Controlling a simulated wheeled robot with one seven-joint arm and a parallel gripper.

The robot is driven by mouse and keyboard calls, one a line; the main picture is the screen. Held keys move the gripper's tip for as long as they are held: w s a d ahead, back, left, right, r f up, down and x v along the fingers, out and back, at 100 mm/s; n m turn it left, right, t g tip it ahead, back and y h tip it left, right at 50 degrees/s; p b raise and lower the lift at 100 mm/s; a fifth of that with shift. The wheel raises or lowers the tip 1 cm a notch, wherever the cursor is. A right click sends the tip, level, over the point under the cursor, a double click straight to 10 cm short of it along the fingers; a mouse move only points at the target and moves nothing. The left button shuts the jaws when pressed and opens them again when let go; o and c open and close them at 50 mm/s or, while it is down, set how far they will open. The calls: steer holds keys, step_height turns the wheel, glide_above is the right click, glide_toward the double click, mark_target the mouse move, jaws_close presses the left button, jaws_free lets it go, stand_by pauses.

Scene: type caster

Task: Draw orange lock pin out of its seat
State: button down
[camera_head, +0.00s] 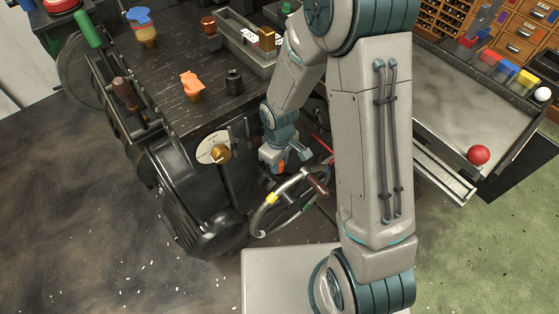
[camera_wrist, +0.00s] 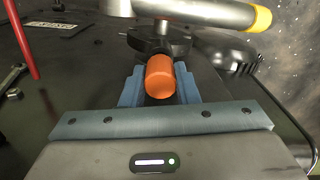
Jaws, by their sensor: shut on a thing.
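The orange lock pin (camera_wrist: 159,77) shows as an orange cylinder, end on, between the two blue fingers in the wrist view.
A handwheel with a grey rim (camera_head: 259,216) is close to my gripper; its bar with a yellow band (camera_wrist: 262,18) crosses the top of the wrist view. A red rod (camera_wrist: 22,40) stands at left. A tray with a red ball (camera_head: 478,155) is at right.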

steer(key=shift+r+p, duration=0.5)
steer(key=shift+r, duration=0.2)
steer(key=shift+r+p, duration=2.9)
steer(key=shift+r, duration=0.85)
